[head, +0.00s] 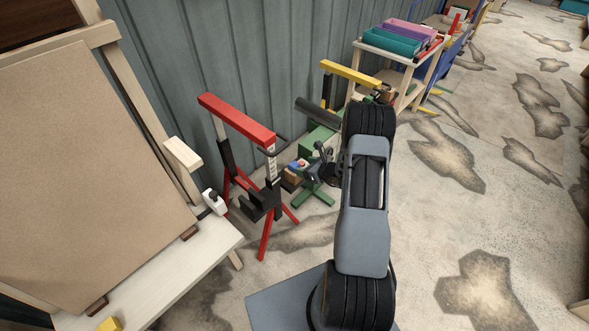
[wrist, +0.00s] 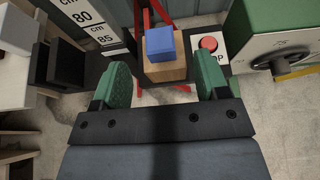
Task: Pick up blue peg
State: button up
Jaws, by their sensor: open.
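The blue peg (wrist: 160,44) is a small block standing on top of a wooden block (wrist: 165,72) in the wrist view. In the head view the peg (head: 294,167) is a small blue patch above the wooden block (head: 291,177). My gripper (wrist: 162,82) is open, its two green-padded fingers apart and empty. In the wrist view the peg appears between the fingers' lines, beyond their tips. In the head view my gripper (head: 320,162) is just right of the peg, partly hidden by my arm.
A measuring-scale post (wrist: 95,20) stands at left. A red stand (head: 237,120) is close by. Open floor (head: 440,240) lies to the right.

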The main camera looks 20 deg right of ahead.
aim_at(295, 164)
jog(key=shift+x, duration=3.45)
jog(key=shift+f, duration=0.1)
jog(key=c, duration=1)
